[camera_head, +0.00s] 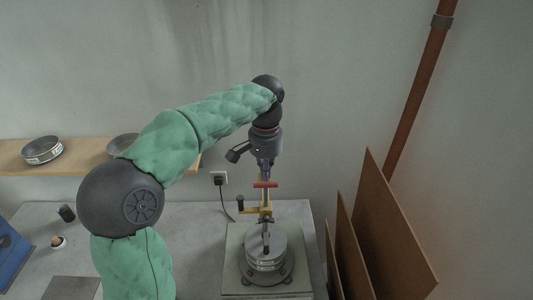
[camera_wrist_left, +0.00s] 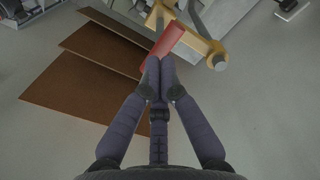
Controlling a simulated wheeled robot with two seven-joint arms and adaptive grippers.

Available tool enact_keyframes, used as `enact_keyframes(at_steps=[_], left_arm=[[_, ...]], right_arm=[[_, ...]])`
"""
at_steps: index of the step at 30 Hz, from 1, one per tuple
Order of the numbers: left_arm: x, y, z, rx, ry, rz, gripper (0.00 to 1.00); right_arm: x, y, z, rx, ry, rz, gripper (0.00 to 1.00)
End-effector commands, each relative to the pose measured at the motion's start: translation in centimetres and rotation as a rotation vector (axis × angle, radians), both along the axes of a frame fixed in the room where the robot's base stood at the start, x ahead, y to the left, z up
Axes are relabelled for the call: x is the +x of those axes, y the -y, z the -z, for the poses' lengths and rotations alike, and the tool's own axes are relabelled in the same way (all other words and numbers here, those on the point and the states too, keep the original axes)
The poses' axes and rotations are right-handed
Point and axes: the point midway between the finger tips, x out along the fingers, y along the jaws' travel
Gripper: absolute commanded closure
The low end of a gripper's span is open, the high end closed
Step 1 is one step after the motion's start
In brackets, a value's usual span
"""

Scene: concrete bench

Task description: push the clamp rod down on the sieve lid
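A round metal sieve stack (camera_head: 267,262) with a grey lid (camera_head: 280,243) stands on the shaker base at the bench's right side. A yellow clamp bracket (camera_head: 256,210) rises behind and above it, with a dark clamp rod (camera_head: 266,232) over the lid; I cannot tell whether the rod touches the lid. A red handle bar (camera_head: 267,185) sits at the clamp's top and also shows in the left wrist view (camera_wrist_left: 172,38). My left gripper (camera_head: 265,178) points down just above the red bar. Its fingertips are together (camera_wrist_left: 160,65) at the bar; contact is unclear. My right gripper is out of view.
Several brown boards (camera_head: 385,230) lean at the right, close to the bench edge. A wooden shelf (camera_head: 80,168) at the left holds metal sieves (camera_head: 43,150). A socket with a plug and cable (camera_head: 219,180) is on the wall behind. A blue object (camera_head: 10,255) stands far left.

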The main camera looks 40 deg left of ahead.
Motion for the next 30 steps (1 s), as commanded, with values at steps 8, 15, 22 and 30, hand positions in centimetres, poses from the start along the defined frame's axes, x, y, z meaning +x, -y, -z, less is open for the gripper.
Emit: enact_keyframes(at_steps=[8,15,22,30], left_arm=[[0.0,0.0,-2.3,0.000,0.001,0.000,1.00],[0.0,0.0,-3.9,0.000,0.001,0.000,1.00],[0.0,0.0,-5.4,0.000,0.001,0.000,1.00],[0.0,0.0,-5.4,0.000,0.001,0.000,1.00]], right_arm=[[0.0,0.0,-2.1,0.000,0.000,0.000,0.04],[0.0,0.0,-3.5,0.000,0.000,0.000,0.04],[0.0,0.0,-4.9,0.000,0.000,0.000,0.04],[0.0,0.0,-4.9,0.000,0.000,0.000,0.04]])
